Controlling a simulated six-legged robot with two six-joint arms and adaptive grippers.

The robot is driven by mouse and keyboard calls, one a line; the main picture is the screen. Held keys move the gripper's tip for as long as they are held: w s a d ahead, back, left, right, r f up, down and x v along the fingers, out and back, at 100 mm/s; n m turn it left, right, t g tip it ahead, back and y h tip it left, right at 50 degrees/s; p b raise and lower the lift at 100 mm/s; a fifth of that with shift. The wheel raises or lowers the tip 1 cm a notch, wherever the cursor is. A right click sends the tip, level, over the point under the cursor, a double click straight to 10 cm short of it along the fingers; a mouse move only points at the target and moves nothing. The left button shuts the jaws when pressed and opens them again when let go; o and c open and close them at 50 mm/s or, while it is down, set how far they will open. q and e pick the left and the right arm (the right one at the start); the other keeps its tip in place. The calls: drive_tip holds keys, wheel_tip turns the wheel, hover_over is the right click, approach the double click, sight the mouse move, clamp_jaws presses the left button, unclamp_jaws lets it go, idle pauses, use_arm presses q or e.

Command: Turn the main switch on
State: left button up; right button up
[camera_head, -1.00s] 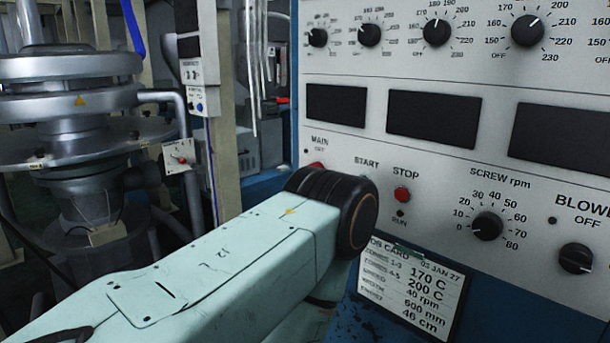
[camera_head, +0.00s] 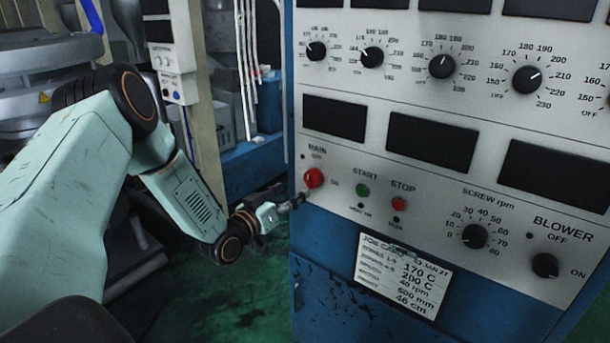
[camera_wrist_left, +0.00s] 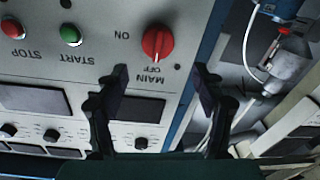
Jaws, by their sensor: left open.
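The main switch is a red rotary knob (camera_head: 313,178) at the lower left of the control panel (camera_head: 440,180). In the left wrist view the knob (camera_wrist_left: 158,43) appears upside down, with OFF printed beneath it and ON to its left. Its grip ridge stands roughly vertical there, seemingly in line with OFF. My left gripper (camera_head: 296,201) is just below and left of the knob in the head view. In the left wrist view its two fingers (camera_wrist_left: 163,80) are apart and empty, with the knob beyond the gap, not touched. My right gripper is not in view.
Green START (camera_head: 362,190) and red STOP (camera_head: 399,204) buttons sit right of the switch. A job card (camera_head: 402,275) hangs below. The screw dial (camera_head: 474,236) and blower knob (camera_head: 545,265) are farther right. Open green floor (camera_head: 215,310) lies left of the blue cabinet.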

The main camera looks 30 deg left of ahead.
sight(308, 181)
use_arm(q)
drive_tip(key=w, duration=0.3)
drive_tip(key=w+b, duration=0.1)
drive_tip(key=w, duration=0.1)
drive_tip(key=shift+w+d+f, duration=0.3)
drive_tip(key=shift+d, duration=0.1)
drive_tip(key=shift+w, duration=0.95)
drive_tip(key=shift+r, duration=0.1)
drive_tip(key=shift+c, duration=0.5)
drive_tip(key=c, duration=1.1)
